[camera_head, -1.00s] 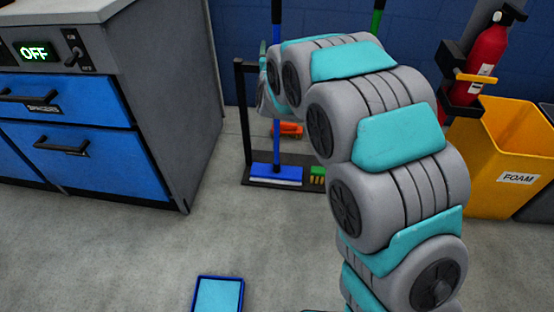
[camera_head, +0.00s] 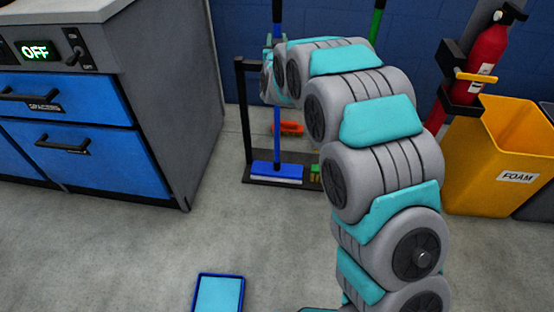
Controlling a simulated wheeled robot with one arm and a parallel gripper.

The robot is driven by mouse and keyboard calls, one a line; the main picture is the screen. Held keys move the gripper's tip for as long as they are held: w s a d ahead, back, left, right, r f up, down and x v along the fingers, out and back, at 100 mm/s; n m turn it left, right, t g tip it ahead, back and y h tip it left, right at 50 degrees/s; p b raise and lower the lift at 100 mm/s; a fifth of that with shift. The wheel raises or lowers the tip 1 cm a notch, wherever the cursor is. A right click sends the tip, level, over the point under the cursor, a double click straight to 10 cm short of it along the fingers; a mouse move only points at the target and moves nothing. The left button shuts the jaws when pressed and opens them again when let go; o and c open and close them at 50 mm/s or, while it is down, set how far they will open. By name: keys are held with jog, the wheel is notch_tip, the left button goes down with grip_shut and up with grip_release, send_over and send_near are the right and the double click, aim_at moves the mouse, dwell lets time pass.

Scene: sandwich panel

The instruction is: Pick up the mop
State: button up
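The mop, with a blue handle and a blue head (camera_head: 277,171) with a pale lower edge, stands upright on a dark rack by the back wall. My gripper (camera_head: 268,72) is at the far end of my arm, beside the mop's handle at about mid-height. The arm's last links hide most of the gripper, so its fingers cannot be made out. I cannot tell whether it touches the handle. Part of the handle shows above and below the arm end.
The dark rack (camera_head: 246,150) also holds a green-handled broom (camera_head: 377,20) and an orange brush (camera_head: 290,128). A blue-drawer cabinet (camera_head: 70,150) stands left. A yellow FOAM bin (camera_head: 490,160) and a red extinguisher (camera_head: 489,55) are at right. A blue tray (camera_head: 217,277) lies on the floor.

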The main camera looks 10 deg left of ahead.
grip_shut()
dwell(1.0)
